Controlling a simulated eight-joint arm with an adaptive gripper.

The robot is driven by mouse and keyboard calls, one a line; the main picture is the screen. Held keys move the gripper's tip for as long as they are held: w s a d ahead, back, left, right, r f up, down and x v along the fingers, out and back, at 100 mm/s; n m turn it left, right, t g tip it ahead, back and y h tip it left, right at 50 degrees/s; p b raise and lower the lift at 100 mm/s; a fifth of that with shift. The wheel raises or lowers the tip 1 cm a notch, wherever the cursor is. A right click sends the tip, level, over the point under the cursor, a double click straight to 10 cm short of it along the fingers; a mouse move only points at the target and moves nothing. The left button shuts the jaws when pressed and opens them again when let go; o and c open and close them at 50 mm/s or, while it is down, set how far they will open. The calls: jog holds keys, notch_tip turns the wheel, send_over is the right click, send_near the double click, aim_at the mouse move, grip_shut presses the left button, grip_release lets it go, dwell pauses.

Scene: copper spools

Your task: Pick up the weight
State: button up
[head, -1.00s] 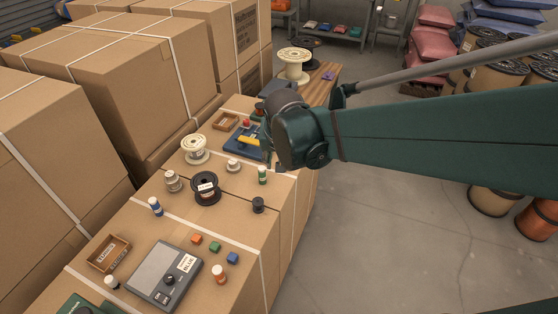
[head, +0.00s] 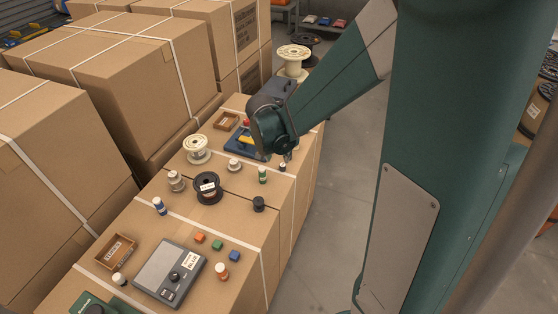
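I cannot tell for certain which object is the weight. A small dark, round piece (head: 259,204) stands upright on the cardboard box top, right of the black labelled spool (head: 207,187). A grey scale (head: 155,268) with a black knob-like piece (head: 175,277) on it lies nearer the front. The end of my arm, with my gripper (head: 287,156), is over the far part of the boxes, beyond the dark piece and apart from it. My fingers are mostly hidden behind the wrist, so their opening does not show.
Cream spools (head: 197,149), a white jar (head: 176,181), small bottles (head: 160,206), coloured cubes (head: 217,245) and a wooden tray (head: 116,250) crowd the box top. Tall cartons (head: 120,80) wall the left side. Open concrete floor (head: 335,210) lies right of the boxes.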

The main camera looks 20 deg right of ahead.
aim_at(282, 165)
jog(key=w+f, duration=0.1)
jog(key=w+d+f+m+p, duration=0.1)
jog(key=f, duration=0.1)
jog(key=shift+h, duration=0.3)
jog(key=shift+f, duration=0.15)
jog(key=shift+b+x, duration=0.3)
jog(key=shift+x, duration=0.85)
jog(key=shift+f, duration=0.15)
jog(key=shift+b+x, duration=0.65)
jog(key=shift+x, duration=1.8)
jog(key=shift+a, duration=0.1)
jog(key=shift+c, duration=0.5)
jog(key=c, duration=0.9)
